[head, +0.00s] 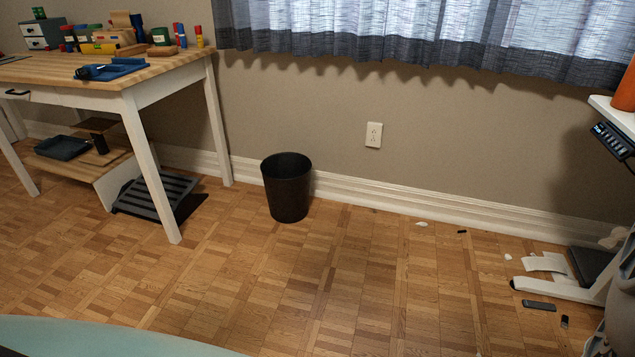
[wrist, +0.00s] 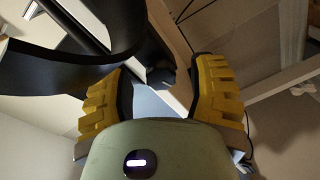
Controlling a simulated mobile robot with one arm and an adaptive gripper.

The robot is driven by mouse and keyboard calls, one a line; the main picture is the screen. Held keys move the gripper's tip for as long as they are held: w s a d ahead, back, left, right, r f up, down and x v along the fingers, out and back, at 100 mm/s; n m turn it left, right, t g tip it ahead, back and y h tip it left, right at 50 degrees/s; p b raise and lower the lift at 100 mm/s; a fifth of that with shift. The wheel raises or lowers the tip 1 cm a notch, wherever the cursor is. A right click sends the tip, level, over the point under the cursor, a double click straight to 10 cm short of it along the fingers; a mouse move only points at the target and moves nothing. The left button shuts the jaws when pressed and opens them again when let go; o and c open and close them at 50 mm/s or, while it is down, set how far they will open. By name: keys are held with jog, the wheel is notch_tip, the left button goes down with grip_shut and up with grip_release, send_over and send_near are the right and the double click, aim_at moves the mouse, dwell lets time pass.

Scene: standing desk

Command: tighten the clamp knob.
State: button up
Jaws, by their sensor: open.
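In the wrist view my gripper (wrist: 160,72) is open, its two yellow ribbed fingers spread apart. A large dark curved part (wrist: 95,65) is close in front of it and reaches toward the gap between the fingers. A small dark piece (wrist: 160,80) shows in that gap; I cannot tell whether it is the clamp knob or whether a finger touches it. In the head view no clamp knob can be made out, and my gripper's fingers do not show.
A white desk edge (head: 612,113) with a control panel (head: 613,139) is at the right. Small litter (head: 545,263) lies on the floor below it. A black bin (head: 287,190) stands by the wall. A wooden table (head: 160,72) is at left. The middle floor is clear.

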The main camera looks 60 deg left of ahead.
jog(key=shift+a, duration=0.1)
jog(key=v, duration=1.2)
jog(key=shift+r, duration=0.1)
dwell(0.4)
